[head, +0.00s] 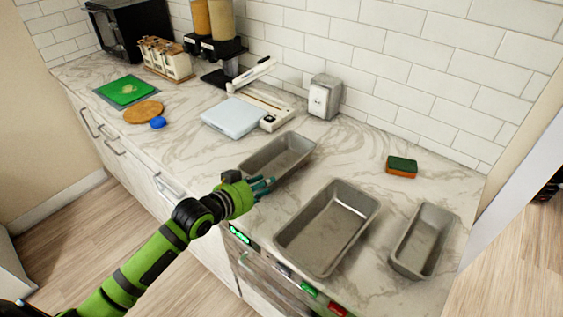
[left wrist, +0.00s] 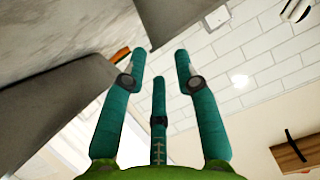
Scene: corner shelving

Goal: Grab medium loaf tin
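Three grey metal loaf tins stand on the marble counter in the head view. The largest tin (head: 283,240) is in the middle. A smaller one (head: 250,162) lies behind it to the left, and a narrow one (head: 400,262) is at the right. The left and right tins look close in size, so I cannot be sure which is medium. My left gripper (head: 268,184) is at the near end of the left tin, beside the large tin. In the left wrist view its fingers (left wrist: 160,75) are spread with nothing between them. Grey tin walls (left wrist: 50,110) show there. My right gripper is out of view.
An orange and green sponge (head: 401,167) lies behind the tins. A tiled wall (head: 400,60) bounds the back.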

